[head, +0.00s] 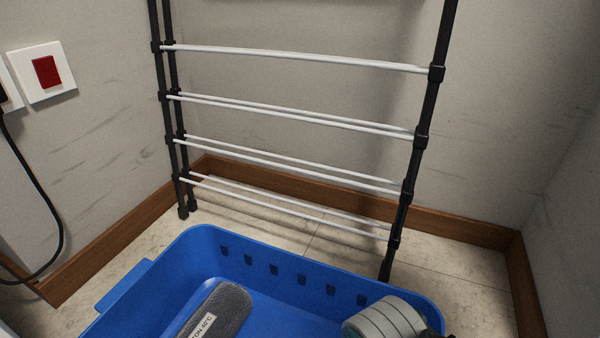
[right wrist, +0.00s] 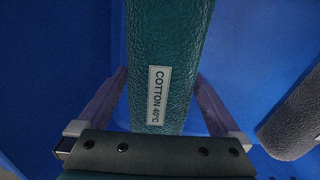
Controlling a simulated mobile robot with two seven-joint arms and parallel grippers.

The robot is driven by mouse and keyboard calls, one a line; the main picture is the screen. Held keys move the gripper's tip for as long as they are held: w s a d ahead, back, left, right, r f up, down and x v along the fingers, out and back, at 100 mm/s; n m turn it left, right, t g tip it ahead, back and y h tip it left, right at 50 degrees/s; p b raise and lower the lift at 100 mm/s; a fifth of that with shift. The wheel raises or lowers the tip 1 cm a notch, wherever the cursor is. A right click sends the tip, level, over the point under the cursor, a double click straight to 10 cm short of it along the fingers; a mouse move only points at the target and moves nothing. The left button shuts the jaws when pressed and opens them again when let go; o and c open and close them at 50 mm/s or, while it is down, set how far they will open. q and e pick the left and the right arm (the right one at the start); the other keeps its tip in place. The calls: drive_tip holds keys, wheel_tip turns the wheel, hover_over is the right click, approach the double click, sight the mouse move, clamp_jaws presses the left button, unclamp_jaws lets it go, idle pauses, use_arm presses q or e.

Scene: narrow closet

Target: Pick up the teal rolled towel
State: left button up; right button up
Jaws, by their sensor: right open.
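The teal rolled towel (right wrist: 170,40) lies in the blue basket, with a white "COTTON 40°C" label facing the right wrist camera. My right gripper (right wrist: 160,78) is open, with one finger along each side of the towel. I cannot tell whether the fingers touch it. The towel's lower end is hidden behind the gripper's dark body in the right wrist view. I cannot make out the teal towel in the head view. My left gripper is not in view.
The blue basket (head: 205,246) stands on the floor. A dark grey rolled towel (head: 226,308) lies in it and also shows at right in the right wrist view (right wrist: 294,118). Behind is an empty rack (head: 300,117) with white rods. Walls close in both sides; a cable (head: 58,215) hangs left.

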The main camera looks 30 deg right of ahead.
drive_tip(key=shift+r, duration=0.1)
drive_tip(key=c, duration=1.3)
drive_tip(key=shift+c, duration=0.2)
wheel_tip(320, 180, up, 20)
drive_tip(key=p, duration=1.8)
